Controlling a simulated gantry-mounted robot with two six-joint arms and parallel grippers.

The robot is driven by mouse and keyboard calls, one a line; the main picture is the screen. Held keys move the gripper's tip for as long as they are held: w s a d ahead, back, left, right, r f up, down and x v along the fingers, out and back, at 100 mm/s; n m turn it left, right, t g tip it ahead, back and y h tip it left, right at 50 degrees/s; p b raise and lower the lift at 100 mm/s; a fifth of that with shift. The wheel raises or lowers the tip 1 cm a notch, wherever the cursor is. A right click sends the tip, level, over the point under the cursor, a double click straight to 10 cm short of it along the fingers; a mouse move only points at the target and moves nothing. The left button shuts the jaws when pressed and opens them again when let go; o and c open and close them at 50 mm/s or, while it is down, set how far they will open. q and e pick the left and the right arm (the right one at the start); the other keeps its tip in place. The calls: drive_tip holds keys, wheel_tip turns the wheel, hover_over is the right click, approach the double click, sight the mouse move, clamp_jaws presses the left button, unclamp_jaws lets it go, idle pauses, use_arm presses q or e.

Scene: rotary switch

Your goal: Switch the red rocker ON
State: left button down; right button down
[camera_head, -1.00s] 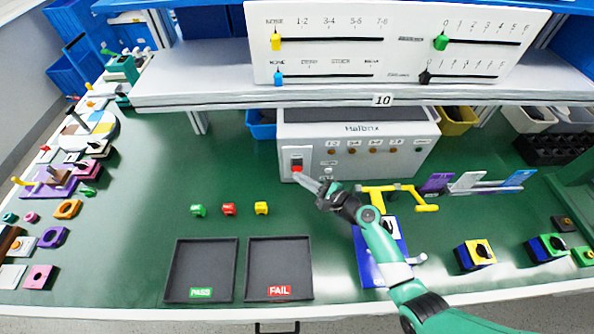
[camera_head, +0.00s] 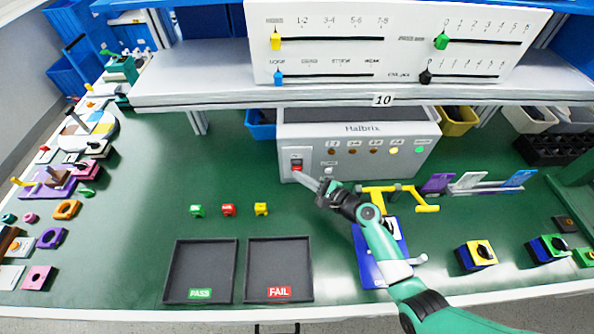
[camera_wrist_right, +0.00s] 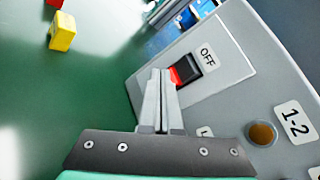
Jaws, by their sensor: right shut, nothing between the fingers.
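The red rocker (camera_head: 296,163) is on the left of the front panel of the grey Halbrix box (camera_head: 357,160). In the right wrist view the rocker (camera_wrist_right: 186,70) shows a dark face towards the OFF label (camera_wrist_right: 207,57) and a bright red part at its other end. My right gripper (camera_head: 297,175) is shut and empty, its fingertips just below the rocker. In the wrist view the fingertips (camera_wrist_right: 160,73) are beside the rocker's red end; I cannot tell whether they touch it. The green lamp (camera_head: 421,150) and a yellow lamp (camera_head: 394,151) are lit. My left gripper is out of view.
A slider panel (camera_head: 390,45) stands on the shelf above the box. A yellow handle (camera_head: 395,190) is right of my right gripper. Small coloured blocks (camera_head: 228,209) and the PASS tray (camera_head: 200,240) and FAIL tray (camera_head: 280,240) are to the left and front. Green table between is clear.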

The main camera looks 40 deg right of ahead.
drive_tip(key=shift+a, duration=0.1)
drive_tip(key=shift+s+a+r+p, duration=0.1)
drive_tip(key=shift+s+a+p, duration=0.4)
drive_tip(key=shift+s, duration=0.1)
drive_tip(key=s+a+p, duration=0.2)
drive_tip(key=s+a, duration=0.1)
drive_tip(key=shift+s+a+r+p, duration=0.15)
drive_tip(key=shift+s+r+p, duration=0.15)
drive_tip(key=shift+r+p, duration=0.05)
idle(0.3)
idle(0.4)
